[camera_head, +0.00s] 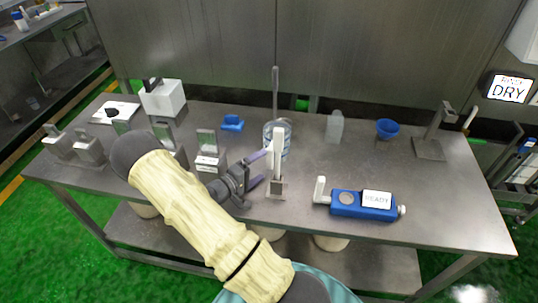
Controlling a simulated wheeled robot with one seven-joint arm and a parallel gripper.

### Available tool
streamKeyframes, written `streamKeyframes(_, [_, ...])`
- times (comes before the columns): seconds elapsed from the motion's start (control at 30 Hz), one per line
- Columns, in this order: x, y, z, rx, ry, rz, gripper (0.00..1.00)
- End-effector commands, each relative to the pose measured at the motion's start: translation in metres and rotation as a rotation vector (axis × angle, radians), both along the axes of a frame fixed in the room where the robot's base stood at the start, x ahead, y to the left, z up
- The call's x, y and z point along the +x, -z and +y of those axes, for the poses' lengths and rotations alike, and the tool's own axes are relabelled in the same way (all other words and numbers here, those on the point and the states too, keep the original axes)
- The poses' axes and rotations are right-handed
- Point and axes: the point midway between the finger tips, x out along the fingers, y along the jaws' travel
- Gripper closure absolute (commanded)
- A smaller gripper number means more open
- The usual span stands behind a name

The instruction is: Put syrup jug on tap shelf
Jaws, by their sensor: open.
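My gripper (265,167) is open over the middle of the metal table, its purple-grey fingers pointing right. Just ahead of the fingertips stands a white upright piece (278,150) on a small metal base. Directly behind it is a clear, bluish vessel (286,139), partly hidden, with a tall grey bar rising behind it. I cannot tell for sure which of these two containers is the syrup jug. No tap shelf can be clearly made out.
A blue device reading READY (365,204) lies at the front right. A blue bowl (387,129) and a metal stand (430,148) are farther right. Several metal stands and a white box (162,98) fill the left. The table (455,190) is bare at the right front.

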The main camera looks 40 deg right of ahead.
Motion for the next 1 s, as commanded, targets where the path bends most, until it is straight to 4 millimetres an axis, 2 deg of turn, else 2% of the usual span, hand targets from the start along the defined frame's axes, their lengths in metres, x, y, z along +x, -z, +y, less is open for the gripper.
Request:
streamKeyframes(0.2, [-0.004, 0.000, -0.008, -0.096, 0.035, 0.041, 0.00])
streamKeyframes(0.47, [-0.004, 0.000, -0.008, -0.094, 0.035, 0.042, 0.00])
streamKeyframes(0.73, [-0.002, -0.001, -0.030, -0.093, 0.035, 0.042, 0.00])
streamKeyframes(1.0, [-0.002, 0.000, -0.031, -0.092, 0.033, 0.040, 0.00])
